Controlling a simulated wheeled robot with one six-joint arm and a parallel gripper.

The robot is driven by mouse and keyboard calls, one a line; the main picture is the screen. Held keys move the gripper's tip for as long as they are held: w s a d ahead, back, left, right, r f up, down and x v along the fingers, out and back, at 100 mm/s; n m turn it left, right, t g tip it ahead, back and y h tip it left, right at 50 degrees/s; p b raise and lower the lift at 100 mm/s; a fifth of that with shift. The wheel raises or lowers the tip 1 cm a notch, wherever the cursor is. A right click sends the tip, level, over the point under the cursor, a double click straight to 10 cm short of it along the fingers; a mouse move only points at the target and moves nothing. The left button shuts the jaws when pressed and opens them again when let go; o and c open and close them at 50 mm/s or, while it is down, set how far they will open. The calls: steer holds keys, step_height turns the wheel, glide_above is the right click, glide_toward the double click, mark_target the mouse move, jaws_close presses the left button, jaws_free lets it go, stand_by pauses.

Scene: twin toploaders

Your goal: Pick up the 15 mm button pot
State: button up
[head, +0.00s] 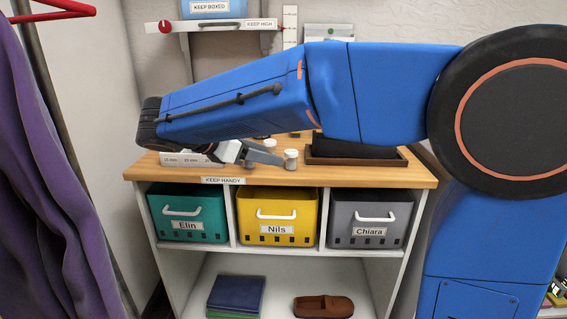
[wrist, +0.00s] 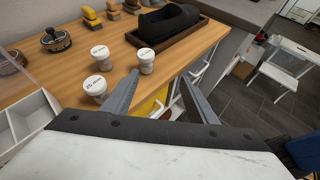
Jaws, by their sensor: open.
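Three small white-lidded pots stand upright on the wooden top. In the wrist view one pot (wrist: 146,62) is just beyond my left fingertip, one pot (wrist: 100,53) is farther left, and a nearer pot (wrist: 95,88) has a lid that seems to read 25 mm. The other two lid labels are too small to read surely, so I cannot tell which is the 15 mm pot. My gripper (wrist: 160,74) is open and empty, with no pot between its fingers. In the head view my gripper (head: 264,155) is low over the top, left of a pot (head: 291,160).
A white divided tray (wrist: 35,118) labelled by sizes is at the left. A dark wooden tray (wrist: 185,42) holding a black item lies behind the pots. Stamps and a round dark-knobbed item (wrist: 55,40) stand at the back left. The counter's front edge is close to my gripper.

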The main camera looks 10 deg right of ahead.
steer(key=n+t, duration=0.1)
steer(key=n, duration=0.1)
glide_toward(286, 155)
steer(key=shift+h, duration=0.3)
steer(key=x, duration=1.2)
steer(key=shift+w+f, duration=0.1)
steer(key=shift+f, duration=0.15)
steer(key=c, duration=1.1)
